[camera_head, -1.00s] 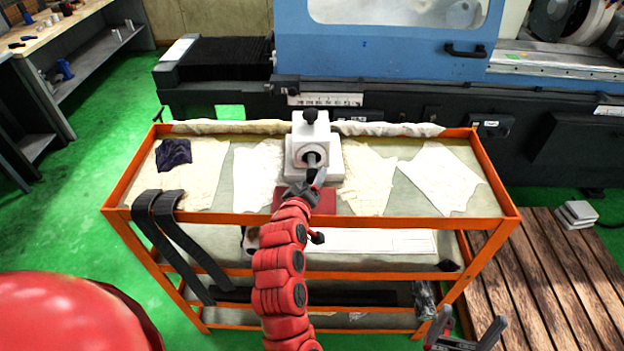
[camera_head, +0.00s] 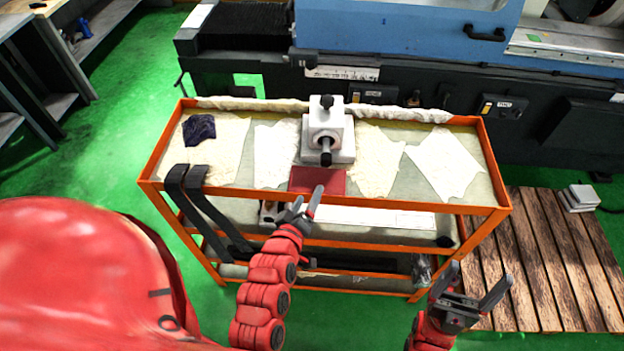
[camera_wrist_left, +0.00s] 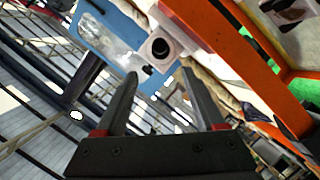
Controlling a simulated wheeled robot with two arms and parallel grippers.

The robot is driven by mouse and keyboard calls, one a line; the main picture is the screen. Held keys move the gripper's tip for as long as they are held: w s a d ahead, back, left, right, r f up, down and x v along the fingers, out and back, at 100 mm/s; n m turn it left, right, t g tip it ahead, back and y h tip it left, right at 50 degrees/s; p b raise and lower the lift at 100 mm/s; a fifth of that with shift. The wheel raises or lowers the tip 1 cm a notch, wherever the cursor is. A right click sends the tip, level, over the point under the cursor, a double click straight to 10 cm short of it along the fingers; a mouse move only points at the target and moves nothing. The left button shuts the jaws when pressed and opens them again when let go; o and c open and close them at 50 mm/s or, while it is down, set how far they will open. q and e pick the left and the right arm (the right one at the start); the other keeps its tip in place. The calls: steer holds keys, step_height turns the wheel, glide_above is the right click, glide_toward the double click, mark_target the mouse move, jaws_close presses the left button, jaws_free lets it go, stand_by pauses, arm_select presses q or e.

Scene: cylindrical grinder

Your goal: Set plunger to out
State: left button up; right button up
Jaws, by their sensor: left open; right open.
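A white block-shaped fixture (camera_head: 343,130) stands on the orange cart, with a black knob on top. Its plunger (camera_head: 325,157) is a rod with a dark end sticking out of the front face toward me. In the left wrist view, a round dark end (camera_wrist_left: 160,46), which looks like the plunger's, shows beyond the fingertips. My left gripper (camera_head: 309,197) is open and empty, in front of the cart and below the plunger, apart from it. It also shows open in the left wrist view (camera_wrist_left: 158,75). My right gripper (camera_head: 481,274) is open and empty at lower right, away from the fixture.
The orange cart (camera_head: 400,203) has a raised rim. Cloths and a red plate (camera_head: 318,181) lie on its top. Dark straps (camera_head: 205,215) hang over its front left. A blue and black grinder (camera_head: 400,40) stands behind. A wooden pallet (camera_head: 550,260) is at right.

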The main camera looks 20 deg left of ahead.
arm_select(q)
steer(key=shift+s+r, duration=0.1)
steer(key=shift+s, duration=0.25)
steer(key=m+t+y+b, duration=0.25)
steer(key=y+b, duration=0.25)
steer(key=b, duration=1.4)
glide_toward(326, 163)
steer(key=shift+m, duration=0.35)
steer(key=p+x, duration=0.3)
steer(key=x, duration=0.7)
steer(key=shift+p, duration=0.4)
steer(key=shift+w+a, duration=0.2)
steer(key=shift+w, duration=0.35)
steer(key=shift+c, duration=0.2)
